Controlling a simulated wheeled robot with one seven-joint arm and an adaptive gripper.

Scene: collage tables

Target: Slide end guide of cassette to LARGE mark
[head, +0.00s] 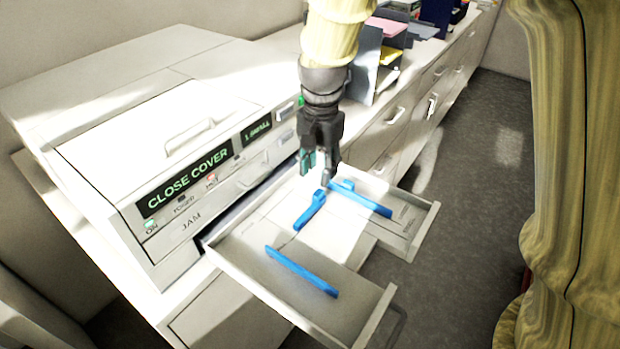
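The cassette (228,257) is a pale tray pulled out from the front of a printer-like machine. Inside it are two long blue side guides, one at the near left (302,271) and one at the far right (362,201). A shorter blue guide (309,211) lies between them, angled across the tray; it looks like the end guide. Faint marks show on the tray floor at right, but I cannot read LARGE. My gripper (318,172) points down just above the short guide's upper end, fingers apart and seemingly empty. Contact is unclear.
The machine (170,150) stands at left, with a lit CLOSE COVER display (186,178) and a handled lid. Drawer cabinets (400,115) run toward the back right, with folders and trays on top. Open floor (480,200) lies right of the cassette.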

